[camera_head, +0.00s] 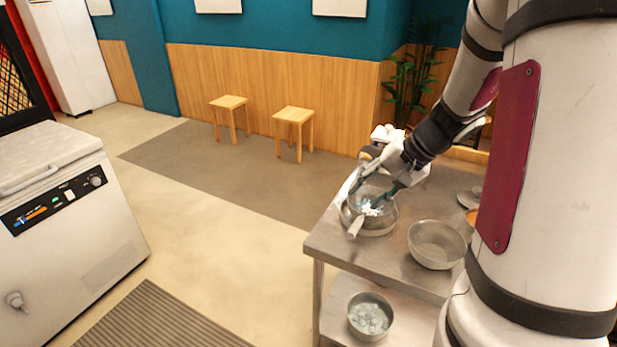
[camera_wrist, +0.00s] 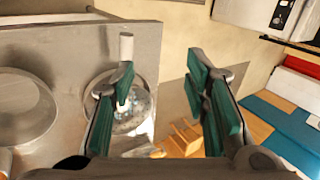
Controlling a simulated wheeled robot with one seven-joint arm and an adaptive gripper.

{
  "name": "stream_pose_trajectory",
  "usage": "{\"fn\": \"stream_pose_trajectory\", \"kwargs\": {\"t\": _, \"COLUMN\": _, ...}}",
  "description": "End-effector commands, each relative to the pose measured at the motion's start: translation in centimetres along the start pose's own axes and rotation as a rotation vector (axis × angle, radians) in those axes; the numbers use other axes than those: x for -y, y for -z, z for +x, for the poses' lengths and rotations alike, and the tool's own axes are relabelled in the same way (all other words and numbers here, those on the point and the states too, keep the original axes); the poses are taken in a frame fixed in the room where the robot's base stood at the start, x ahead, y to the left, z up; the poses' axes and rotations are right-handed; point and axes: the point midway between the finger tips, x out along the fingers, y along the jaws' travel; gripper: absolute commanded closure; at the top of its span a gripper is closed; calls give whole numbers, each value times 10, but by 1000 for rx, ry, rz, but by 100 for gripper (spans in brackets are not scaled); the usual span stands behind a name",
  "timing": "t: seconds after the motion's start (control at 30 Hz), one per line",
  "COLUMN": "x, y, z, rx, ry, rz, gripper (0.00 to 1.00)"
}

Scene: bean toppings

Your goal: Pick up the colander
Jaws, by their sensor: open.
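The colander (camera_head: 355,229) is at the table's left end in the head view, with a pale straight handle pointing toward the camera. Its round metal body appears to rest in or on a metal bowl (camera_head: 378,229), with some pale pieces at its middle. In the wrist view the colander's handle (camera_wrist: 126,46) points up. My gripper (camera_head: 373,188) is open over the colander, its green-padded fingers apart. In the wrist view my gripper (camera_wrist: 160,76) has its left finger across the colander and its right finger past the rim, over the floor. Contact is unclear.
An empty metal bowl (camera_head: 437,244) stands to the right on the steel table (camera_head: 322,240). A bowl of pale pieces (camera_head: 369,316) is on the lower shelf. Two wooden stools (camera_head: 294,117) stand by the wall. A white chest machine (camera_head: 70,230) is at left, with open floor between.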

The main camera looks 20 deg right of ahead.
Motion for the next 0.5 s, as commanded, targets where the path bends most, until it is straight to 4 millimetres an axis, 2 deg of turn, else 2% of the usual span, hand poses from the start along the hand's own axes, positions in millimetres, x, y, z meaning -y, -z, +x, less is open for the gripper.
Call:
{"fn": "stream_pose_trajectory", "kwargs": {"t": 0.03, "x": -17, "y": 13, "z": 4, "rx": -13, "ry": 1, "rz": 46, "gripper": 58}}
{"fn": "stream_pose_trajectory", "kwargs": {"t": 0.1, "x": -34, "y": 27, "z": 8, "rx": -33, "ry": 4, "rz": 92, "gripper": 58}}
{"fn": "stream_pose_trajectory", "kwargs": {"t": 0.2, "x": -52, "y": 41, "z": 12, "rx": -56, "ry": 7, "rz": 135, "gripper": 58}}
{"fn": "stream_pose_trajectory", "kwargs": {"t": 0.37, "x": -64, "y": 49, "z": 22, "rx": -68, "ry": 9, "rz": 162, "gripper": 58}}
{"fn": "stream_pose_trajectory", "kwargs": {"t": 0.5, "x": -64, "y": 50, "z": 45, "rx": -66, "ry": 8, "rz": 162, "gripper": 58}}
